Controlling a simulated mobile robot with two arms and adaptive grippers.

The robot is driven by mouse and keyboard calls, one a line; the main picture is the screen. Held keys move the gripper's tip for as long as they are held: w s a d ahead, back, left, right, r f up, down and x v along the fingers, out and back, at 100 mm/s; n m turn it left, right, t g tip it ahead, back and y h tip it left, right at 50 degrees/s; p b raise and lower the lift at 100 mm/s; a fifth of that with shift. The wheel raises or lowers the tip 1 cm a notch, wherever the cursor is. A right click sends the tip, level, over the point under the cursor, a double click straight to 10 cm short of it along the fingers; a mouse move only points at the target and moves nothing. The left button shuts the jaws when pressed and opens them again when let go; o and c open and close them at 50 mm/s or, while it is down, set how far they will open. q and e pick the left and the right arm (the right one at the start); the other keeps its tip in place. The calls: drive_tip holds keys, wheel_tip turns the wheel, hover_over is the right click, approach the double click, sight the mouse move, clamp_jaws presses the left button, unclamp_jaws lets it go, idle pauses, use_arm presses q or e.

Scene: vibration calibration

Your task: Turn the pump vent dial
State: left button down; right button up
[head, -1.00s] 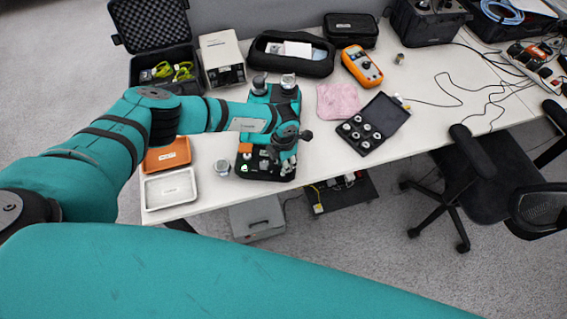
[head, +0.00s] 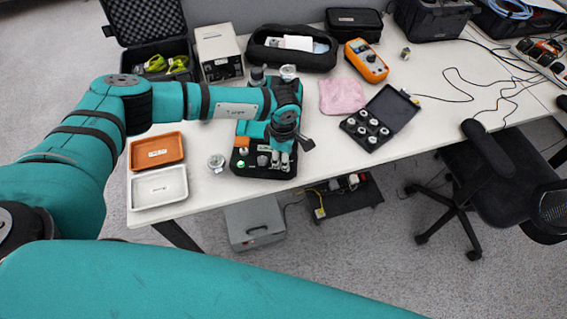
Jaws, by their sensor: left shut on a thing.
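A black-based unit (head: 240,168) stands near the table's front edge, with small silver fittings, an orange block (head: 241,142) and a green spot on top. I take it to be the pump. My left arm reaches over it from the left. My left gripper (head: 281,160) points down at the unit's right side, below the teal wrist. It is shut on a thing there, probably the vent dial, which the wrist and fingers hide. I cannot make out the dial's marks or angle. My right gripper is out of view.
An orange tray (head: 157,150) and a white tray (head: 160,187) lie at left, with a silver round part (head: 216,162) beside the unit. To the right are a pink cloth (head: 342,96), an open case of fittings (head: 366,131) and an orange multimeter (head: 366,61). A grey instrument (head: 218,52) stands behind.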

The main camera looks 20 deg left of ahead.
use_arm(q)
drive_tip(key=m+b, duration=0.4)
drive_tip(key=shift+w+f, duration=0.1)
drive_tip(key=shift+f, duration=0.05)
drive_tip(key=shift+m+b, duration=1)
drive_tip(key=shift+b, duration=0.15)
drive_tip(key=shift+r+m+b, duration=0.2)
drive_tip(key=shift+m+b, duration=0.2)
drive_tip(key=shift+m, duration=0.1)
drive_tip(key=c, duration=1.1)
unclamp_jaws()
drive_tip(key=shift+r, duration=0.1)
wheel_tip(320, 180, up, 12)
